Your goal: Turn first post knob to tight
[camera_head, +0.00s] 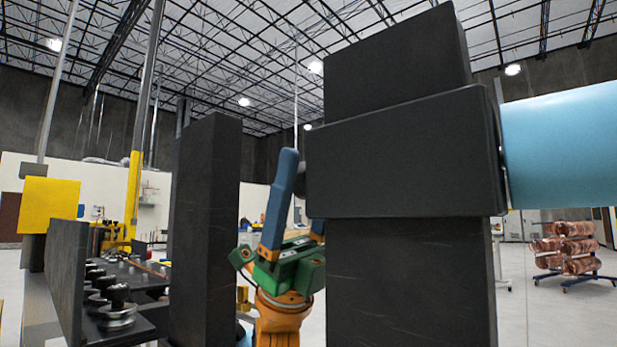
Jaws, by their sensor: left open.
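A large black post (410,275) fills the right centre, with a wide black block (400,155) across it. A small dark rounded part (300,180) shows at the block's left edge, beside my finger; it may be the knob, but most of it is hidden. My left gripper (298,218) has a green body, blue fingers and an orange wrist. It points up, open, just left of the post. One blue finger stands beside the dark part; the other is mostly hidden behind the block and post. I cannot tell whether the finger touches the dark part. My right gripper is not in view.
A second tall black post (205,230) stands left of my gripper, leaving a narrow gap. A light blue cylinder (565,150) joins the block on the right. A dark bench (140,280) with rollers is at lower left. Copper coils (575,250) sit on a rack at far right.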

